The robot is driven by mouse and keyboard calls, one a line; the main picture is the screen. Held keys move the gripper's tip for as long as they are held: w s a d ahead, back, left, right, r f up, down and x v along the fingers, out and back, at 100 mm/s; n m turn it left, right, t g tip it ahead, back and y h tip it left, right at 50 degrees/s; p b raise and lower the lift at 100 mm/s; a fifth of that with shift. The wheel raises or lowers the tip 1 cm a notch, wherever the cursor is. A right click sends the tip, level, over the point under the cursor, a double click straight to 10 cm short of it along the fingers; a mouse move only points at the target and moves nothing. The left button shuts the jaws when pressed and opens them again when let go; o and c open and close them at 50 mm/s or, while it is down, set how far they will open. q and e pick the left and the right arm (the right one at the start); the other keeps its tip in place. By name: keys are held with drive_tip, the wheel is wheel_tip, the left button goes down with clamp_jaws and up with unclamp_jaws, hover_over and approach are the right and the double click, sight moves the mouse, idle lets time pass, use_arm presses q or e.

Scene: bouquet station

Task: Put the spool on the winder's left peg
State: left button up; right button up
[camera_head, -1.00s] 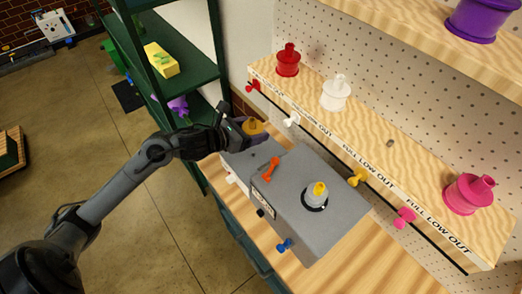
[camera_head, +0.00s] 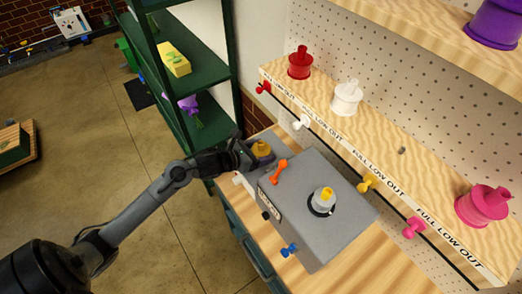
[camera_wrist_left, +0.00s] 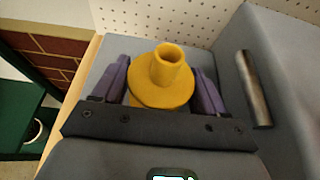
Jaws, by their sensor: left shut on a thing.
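The yellow spool (camera_head: 262,149) is at the low left step of the grey winder (camera_head: 325,230) in the head view. My left gripper (camera_head: 256,153) is shut on it. In the left wrist view the spool (camera_wrist_left: 162,75) stands upright between the purple fingers of the gripper (camera_wrist_left: 162,88), its narrow neck up. The left peg is not visible; the spool and gripper cover that part of the winder. I cannot tell whether the spool is around a peg. A pale spindle with a yellow tip (camera_head: 324,197) stands on the winder's higher top. My right gripper is not in view.
An orange lever (camera_head: 279,171) stands just right of the spool, and a blue knob (camera_head: 289,250) is on the winder's front. The wooden shelf (camera_head: 380,130) behind holds red, white and pink spools. A green rack (camera_head: 200,75) stands close to the left gripper.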

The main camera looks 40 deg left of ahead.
use_arm(q)
drive_tip(key=shift+f, duration=0.1)
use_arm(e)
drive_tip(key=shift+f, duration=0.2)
use_arm(q)
drive_tip(key=o, duration=1.1)
drive_tip(key=shift+c, duration=0.2)
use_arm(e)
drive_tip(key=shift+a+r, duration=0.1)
